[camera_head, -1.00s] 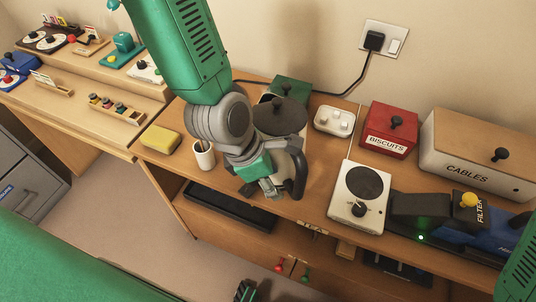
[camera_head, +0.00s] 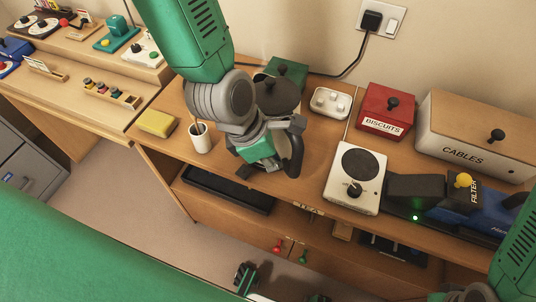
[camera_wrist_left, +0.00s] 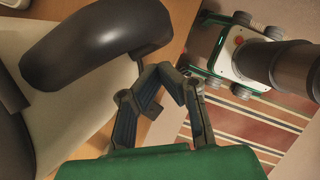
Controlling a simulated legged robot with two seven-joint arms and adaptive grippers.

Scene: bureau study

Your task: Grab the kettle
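The kettle has a dark knobbed lid (camera_head: 277,95), a pale body and a curved black handle (camera_head: 294,158) on its right side. It stands on the wooden desk. My left gripper (camera_head: 290,124) is at the handle and covers part of the kettle's front. In the left wrist view the handle (camera_wrist_left: 90,48) arches in front of and left of the gripper (camera_wrist_left: 163,75). The fingertips there are almost together, with no handle visible between them. Whether they touch the handle is unclear.
A white cup (camera_head: 200,138) and yellow sponge (camera_head: 157,123) stand left of the kettle. A white hotplate (camera_head: 343,201) is to its right, with a red biscuit tin (camera_head: 386,110) and cables box (camera_head: 472,142) behind. A green box (camera_head: 289,70) is behind the kettle.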

